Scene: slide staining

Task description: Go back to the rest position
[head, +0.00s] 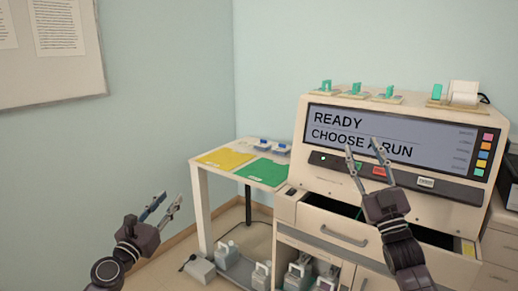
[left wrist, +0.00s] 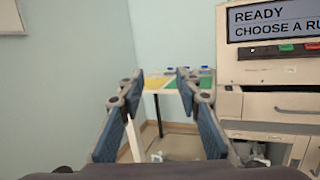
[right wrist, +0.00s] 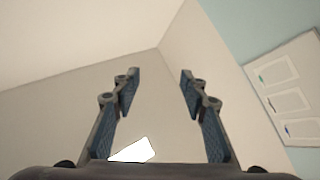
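My left gripper (head: 162,206) is raised in free air at the lower left of the head view, apart from everything. Its fingers stand apart with nothing between them, as the left wrist view (left wrist: 155,95) also shows. My right gripper (head: 367,148) points upward in front of the staining machine (head: 290,236). In the right wrist view (right wrist: 160,90) its fingers are apart and empty, with the ceiling and walls behind. The machine's screen (head: 345,120) reads "READY CHOOSE A RUN"; the right fingers cover part of it.
A side table holds a yellow mat (head: 225,158), a green mat (head: 260,171) and small blue-topped items (head: 264,144). A drawer (head: 340,232) sits below the screen. Several jugs (head: 297,276) stand low down. Green-handled pieces (head: 326,88) and a printer (head: 464,93) stand on top.

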